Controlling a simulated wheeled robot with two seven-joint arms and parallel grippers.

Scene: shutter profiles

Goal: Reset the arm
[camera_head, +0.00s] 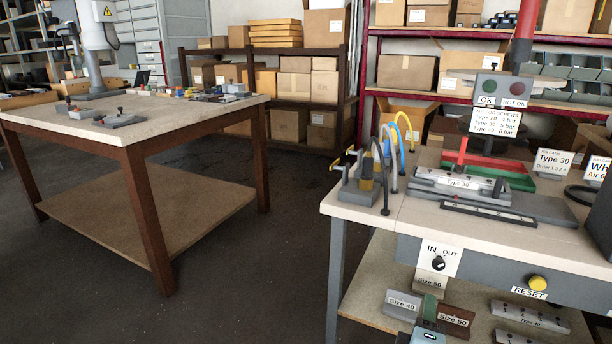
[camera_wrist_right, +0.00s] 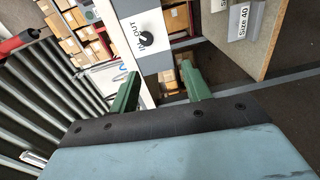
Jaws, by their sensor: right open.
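My right gripper (camera_head: 428,306) shows at the bottom of the head view, low in front of the workbench (camera_head: 480,235). Its green fingers and pale blue body are partly cut off by the frame edge. In the right wrist view, the two green fingers of this gripper (camera_wrist_right: 160,88) stand apart with nothing between them. A black knob marked IN and OUT (camera_head: 438,263) is on the bench front, above the gripper in the head view. It also shows beyond the fingers in the right wrist view (camera_wrist_right: 146,38). My left gripper is not in view.
A yellow RESET button (camera_head: 538,283) is on the bench front. Sized blocks, including a grey Size 40 block (camera_head: 403,304), lie on the lower shelf. A Type 30 fixture (camera_head: 462,186) is on the bench top. Open floor (camera_head: 240,270) separates the bench from a wooden table (camera_head: 200,118).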

